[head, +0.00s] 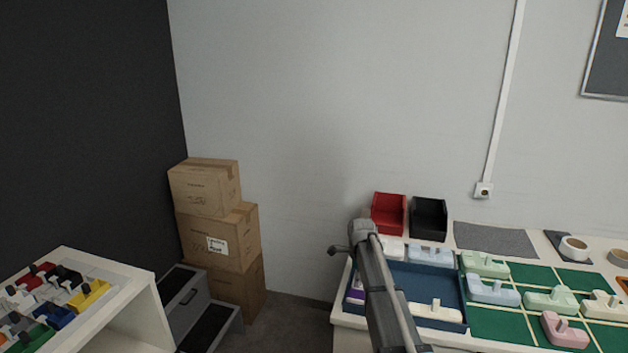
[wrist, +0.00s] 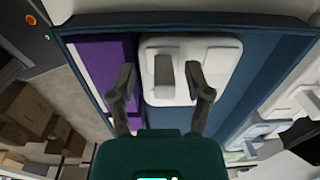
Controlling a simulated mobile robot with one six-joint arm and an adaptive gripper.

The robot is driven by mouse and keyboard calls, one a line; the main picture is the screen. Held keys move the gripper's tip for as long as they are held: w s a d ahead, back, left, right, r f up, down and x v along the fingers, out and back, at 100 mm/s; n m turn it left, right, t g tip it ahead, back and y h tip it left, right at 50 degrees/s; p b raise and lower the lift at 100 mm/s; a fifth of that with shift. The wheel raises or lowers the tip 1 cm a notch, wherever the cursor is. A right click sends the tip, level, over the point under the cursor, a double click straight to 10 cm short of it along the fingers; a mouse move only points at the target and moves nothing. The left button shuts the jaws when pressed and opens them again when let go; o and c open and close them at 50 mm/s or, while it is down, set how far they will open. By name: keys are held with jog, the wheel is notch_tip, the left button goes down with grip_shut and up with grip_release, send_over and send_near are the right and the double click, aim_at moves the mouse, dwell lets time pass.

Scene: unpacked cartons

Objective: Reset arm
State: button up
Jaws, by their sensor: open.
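My gripper (wrist: 164,90) is open in the wrist view, its two dark fingers spread apart. A white block (wrist: 222,62) with a raised handle lies beyond and between the fingertips. I cannot tell whether the fingers touch it. The block is in a blue tray (wrist: 268,60), to the right of a purple piece (wrist: 98,70). In the head view my arm (head: 380,290) reaches over the left part of the blue tray (head: 425,281) on the white table. My gripper's fingers are not clear there, and the arm hides part of the tray.
A cream block (head: 435,312) sits in the tray's front. Pastel blocks, such as a pink one (head: 564,330), stand on a green gridded mat (head: 500,328). Red (head: 388,215) and black (head: 429,218) bins stand behind. Cartons (head: 220,235) are stacked left; a shelf (head: 110,290) holds coloured pieces.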

jog(key=shift+a+r+n, duration=0.1)
jog(key=shift+a+n, duration=0.3)
jog(key=shift+a, duration=0.15)
jog(key=shift+s+a+r+n, duration=0.1)
jog(key=shift+s+a+n, duration=0.05)
jog(key=shift+a+n, duration=0.2)
jog(key=s+r+n+p, duration=0.2)
jog(key=s+n, duration=0.7)
jog(key=s, duration=0.5)
jog(key=s+d+r+n+p, duration=0.1)
jog(key=s+r+n+p, duration=0.2)
jog(key=s+n, duration=0.7)
jog(key=shift+s+r+p, duration=0.25)
jog(key=shift+s+p, duration=0.15)
jog(key=shift+s, duration=2)
jog(key=shift+d+n, duration=0.1)
jog(key=shift+n, duration=0.15)
